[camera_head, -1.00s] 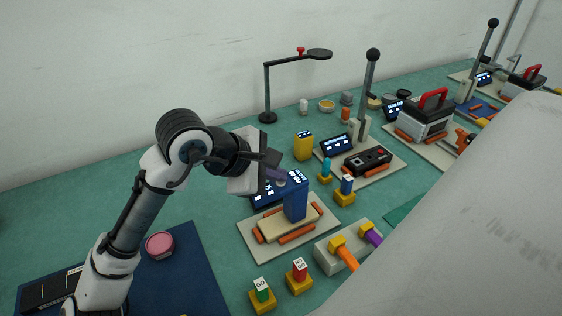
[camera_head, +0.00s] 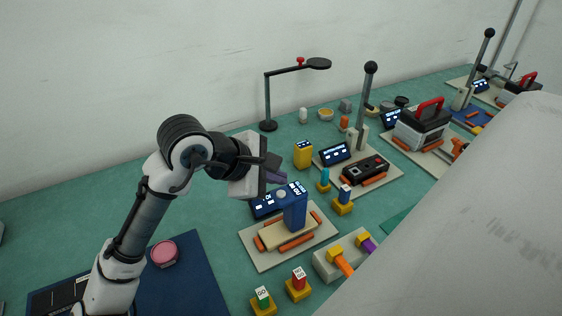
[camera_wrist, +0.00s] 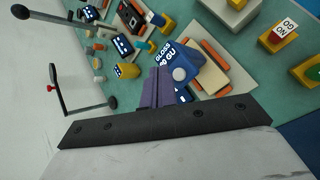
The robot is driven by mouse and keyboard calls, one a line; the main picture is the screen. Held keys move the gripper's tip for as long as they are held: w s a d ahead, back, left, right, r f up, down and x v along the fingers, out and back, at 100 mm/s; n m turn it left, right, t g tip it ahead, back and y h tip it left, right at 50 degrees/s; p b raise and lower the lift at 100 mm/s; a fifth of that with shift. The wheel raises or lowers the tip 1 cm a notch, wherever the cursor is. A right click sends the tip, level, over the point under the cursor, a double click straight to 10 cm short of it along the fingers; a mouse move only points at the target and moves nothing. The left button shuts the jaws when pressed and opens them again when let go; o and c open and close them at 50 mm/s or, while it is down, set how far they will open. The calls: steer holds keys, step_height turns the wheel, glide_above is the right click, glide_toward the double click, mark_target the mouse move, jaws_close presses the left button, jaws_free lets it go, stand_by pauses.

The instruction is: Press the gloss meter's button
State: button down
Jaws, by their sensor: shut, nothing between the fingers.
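The gloss meter (camera_head: 294,213) is a blue upright block with a white-lettered top and a round grey button (camera_head: 281,194). It stands over a beige panel on a light base plate (camera_head: 263,262) with orange strips. In the wrist view the meter (camera_wrist: 190,62) shows its "GLOSS" lettering, and the button (camera_wrist: 180,74) is in plain sight. My gripper (camera_head: 276,177) is shut and empty, just above and behind the meter's top in the head view. In the wrist view its purple fingers (camera_wrist: 157,88) lie just left of the button, with no clear contact.
A dark blue display (camera_head: 265,207) stands behind the meter. A yellow block (camera_head: 303,154) and a black device (camera_head: 366,167) are farther back. GO (camera_head: 263,298) and NO GO (camera_head: 298,284) blocks stand in front. A black lamp-like stand (camera_head: 268,100) rises behind.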

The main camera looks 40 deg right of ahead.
mark_target(276, 198)
steer(key=shift+r+p, duration=1.7)
steer(key=shift+r, duration=0.25)
steer(key=shift+f, duration=0.15)
